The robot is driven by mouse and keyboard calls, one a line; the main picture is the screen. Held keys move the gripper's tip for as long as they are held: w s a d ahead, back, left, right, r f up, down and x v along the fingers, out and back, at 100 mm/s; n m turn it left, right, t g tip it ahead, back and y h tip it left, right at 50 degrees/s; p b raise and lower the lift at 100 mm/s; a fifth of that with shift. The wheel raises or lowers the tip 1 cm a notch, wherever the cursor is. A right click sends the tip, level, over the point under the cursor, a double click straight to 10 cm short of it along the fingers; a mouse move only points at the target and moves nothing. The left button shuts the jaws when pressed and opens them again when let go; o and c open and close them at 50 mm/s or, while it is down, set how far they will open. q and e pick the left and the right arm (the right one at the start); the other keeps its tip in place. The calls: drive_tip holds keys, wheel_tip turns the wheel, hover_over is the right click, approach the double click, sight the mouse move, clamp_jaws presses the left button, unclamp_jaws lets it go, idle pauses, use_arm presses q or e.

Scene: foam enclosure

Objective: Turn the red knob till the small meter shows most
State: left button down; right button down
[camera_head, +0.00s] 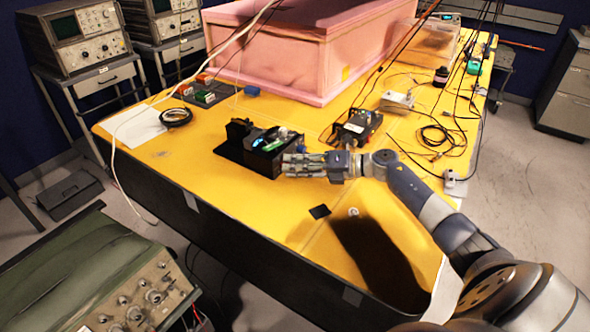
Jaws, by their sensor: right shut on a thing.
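A small black device (235,150) with a step-like body stands on the yellow tabletop near its middle. A green-lit spot and a bluish-white part show on its top; I cannot make out a meter needle or reading. My right gripper (288,164) comes in from the right, with its fingers shut at the device's right end. The red knob is not visible; the fingers cover that end, where they are closed on it. My left gripper is not in view.
A large pink foam box (290,45) stands behind on the yellow table (190,165). A second black box (354,127) with cables is right of the device. A cable coil (176,117) and white paper (133,126) lie left. The front table area is mostly clear.

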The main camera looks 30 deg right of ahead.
idle(0.3)
drive_tip(key=c, duration=1.4)
unclamp_jaws()
drive_tip(key=shift+c, duration=0.2)
